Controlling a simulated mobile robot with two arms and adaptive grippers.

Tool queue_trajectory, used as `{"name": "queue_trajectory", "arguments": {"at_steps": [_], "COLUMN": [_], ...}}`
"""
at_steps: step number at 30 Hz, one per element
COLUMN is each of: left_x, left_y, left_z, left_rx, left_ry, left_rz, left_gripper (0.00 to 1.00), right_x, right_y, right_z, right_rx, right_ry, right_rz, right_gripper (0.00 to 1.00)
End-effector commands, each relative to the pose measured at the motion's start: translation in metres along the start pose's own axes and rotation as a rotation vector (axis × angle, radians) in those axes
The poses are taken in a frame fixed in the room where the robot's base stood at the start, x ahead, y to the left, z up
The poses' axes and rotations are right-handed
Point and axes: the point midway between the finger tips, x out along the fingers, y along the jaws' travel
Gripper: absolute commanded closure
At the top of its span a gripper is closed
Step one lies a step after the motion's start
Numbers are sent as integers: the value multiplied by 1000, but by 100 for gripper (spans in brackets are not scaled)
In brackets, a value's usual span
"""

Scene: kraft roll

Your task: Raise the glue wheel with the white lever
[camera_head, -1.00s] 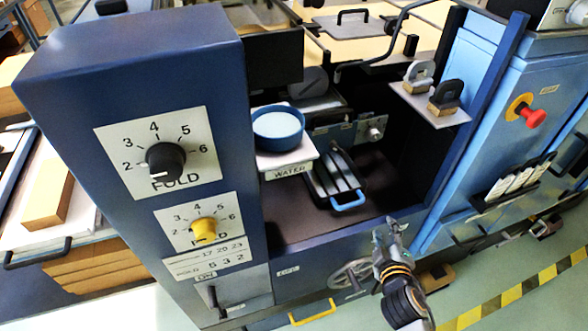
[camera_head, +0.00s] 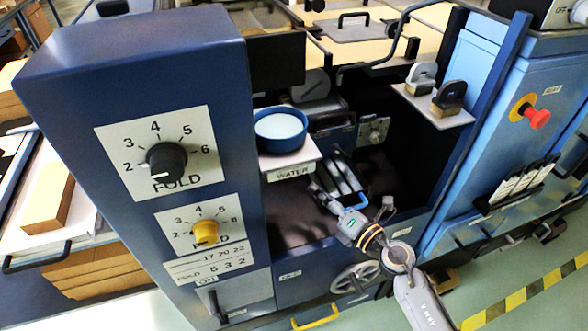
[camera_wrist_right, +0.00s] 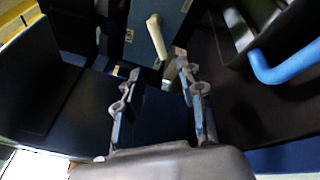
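In the right wrist view a short off-white lever (camera_wrist_right: 156,36) stands against a blue-grey plate, just beyond the fingertips. My right gripper (camera_wrist_right: 160,78) is open and empty, its two fingers apart and pointing towards the lever without visibly closing on it. In the head view my right gripper (camera_head: 322,192) reaches into the dark bay of the blue machine, beside the slotted tray. I cannot clearly make out the lever there. A grey round disc (camera_head: 310,83) at the back of the bay may be the glue wheel; I cannot be sure. My left gripper is not in view.
A blue water bowl (camera_head: 280,132) stands on a white shelf left of my gripper. The tray's blue handle (camera_wrist_right: 285,65) is close on the right in the wrist view. A handwheel (camera_head: 355,278) is below, and a red button (camera_head: 537,118) is at right.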

Motion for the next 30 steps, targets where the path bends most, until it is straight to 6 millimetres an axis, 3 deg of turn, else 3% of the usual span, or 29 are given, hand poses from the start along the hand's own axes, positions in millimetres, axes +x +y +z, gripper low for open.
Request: {"name": "queue_trajectory", "arguments": {"at_steps": [9,15,28,29,30], "left_x": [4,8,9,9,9], "left_y": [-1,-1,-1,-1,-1], "left_z": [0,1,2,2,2], "left_rx": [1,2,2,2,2], "left_ry": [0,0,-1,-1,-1], "left_rz": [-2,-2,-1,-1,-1], "left_gripper": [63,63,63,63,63], "right_x": [70,98,109,109,109], "right_y": [0,0,0,0,0], "right_z": [0,0,0,0,0], "right_rx": [5,4,4,4,4], "right_ry": [-3,-3,-2,-2,-2], "right_rz": [2,1,0,0,0], "right_gripper": [62,62,62,64,72]}}
